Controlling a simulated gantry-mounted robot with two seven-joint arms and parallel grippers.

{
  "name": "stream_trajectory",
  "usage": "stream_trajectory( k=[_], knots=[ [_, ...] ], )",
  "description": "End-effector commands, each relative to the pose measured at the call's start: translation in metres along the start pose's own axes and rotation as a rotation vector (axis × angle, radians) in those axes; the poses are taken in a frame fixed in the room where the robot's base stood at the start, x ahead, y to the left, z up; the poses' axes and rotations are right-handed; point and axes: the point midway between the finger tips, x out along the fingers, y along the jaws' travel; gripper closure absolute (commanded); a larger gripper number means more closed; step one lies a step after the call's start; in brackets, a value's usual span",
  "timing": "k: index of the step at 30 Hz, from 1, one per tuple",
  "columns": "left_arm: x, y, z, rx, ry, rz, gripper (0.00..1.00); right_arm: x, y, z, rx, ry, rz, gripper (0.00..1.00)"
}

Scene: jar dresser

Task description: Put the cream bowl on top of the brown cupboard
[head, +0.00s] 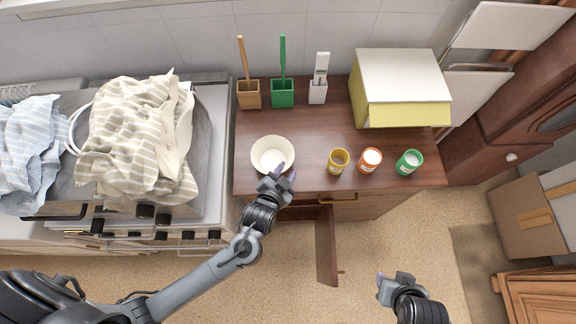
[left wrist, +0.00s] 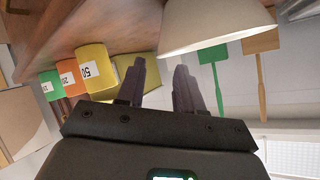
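The cream bowl (head: 272,154) stands upright and empty on the left part of the brown dresser top (head: 310,128). My left gripper (head: 287,172) is at the bowl's front right edge, fingers apart with nothing visible between them. In the left wrist view, the bowl (left wrist: 215,22) is just beyond the open left fingers (left wrist: 163,80); contact is unclear. A tall dark brown cupboard (head: 510,135) stands at the right; its top is not clearly visible. My right gripper (head: 385,282) is low in front of the dresser, away from objects; its opening is unclear.
Yellow (head: 338,162), orange (head: 370,160) and green (head: 409,162) jars stand right of the bowl. Holders with brushes line the back, beside a cream-yellow box (head: 402,88). A dresser door (head: 326,245) hangs open. A stove with cloths is left; a carton (head: 530,215) is right.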

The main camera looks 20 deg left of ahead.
Motion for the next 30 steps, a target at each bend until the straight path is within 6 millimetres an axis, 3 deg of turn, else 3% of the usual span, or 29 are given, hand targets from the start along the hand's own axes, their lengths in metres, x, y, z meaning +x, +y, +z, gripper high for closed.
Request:
stream_trajectory(
  k=[6, 12, 23, 30],
  knots=[
    [-0.043, 0.001, 0.000, 0.001, -0.002, 0.002, 0.64, -0.005, 0.001, -0.002, -0.001, 0.000, 0.001, 0.57],
    [-0.072, 0.000, 0.000, -0.001, 0.000, 0.000, 0.64, -0.008, 0.000, -0.002, 0.000, 0.000, 0.000, 0.57],
    [-0.088, -0.002, 0.002, -0.049, -0.045, 0.054, 0.64, -0.009, -0.001, -0.003, 0.007, 0.001, -0.006, 0.57],
    [-0.109, -0.015, 0.015, -0.200, -0.274, 0.241, 0.64, -0.009, -0.002, -0.003, 0.008, 0.000, -0.006, 0.57]
  ],
)
